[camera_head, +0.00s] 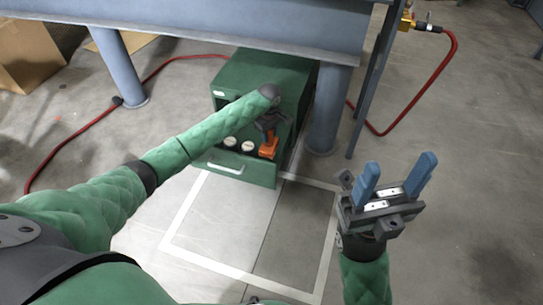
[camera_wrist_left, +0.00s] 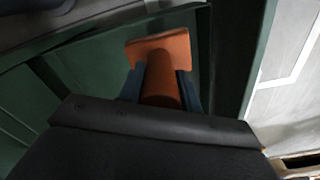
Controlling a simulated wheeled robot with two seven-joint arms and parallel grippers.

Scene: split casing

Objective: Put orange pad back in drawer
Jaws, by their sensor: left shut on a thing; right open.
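The orange pad (camera_head: 268,146) is at the right end of the pulled-out drawer (camera_head: 236,174) of a green cabinet (camera_head: 262,82). In the left wrist view the orange pad (camera_wrist_left: 160,62) shows a flat plate and a round stem. My left gripper (camera_head: 268,130) is shut on its stem; the blue fingers (camera_wrist_left: 161,92) sit on both sides of it. The pad is over or in the drawer; I cannot tell if it touches the bottom. My right gripper (camera_head: 393,182) is open and empty, right of the cabinet.
Two pale round things (camera_head: 239,144) lie in the drawer left of the pad. A blue-grey table (camera_head: 200,27) with thick legs stands over the cabinet. Red hoses (camera_head: 372,128) run over the floor on both sides. A marked floor square (camera_head: 240,225) in front of the drawer is clear.

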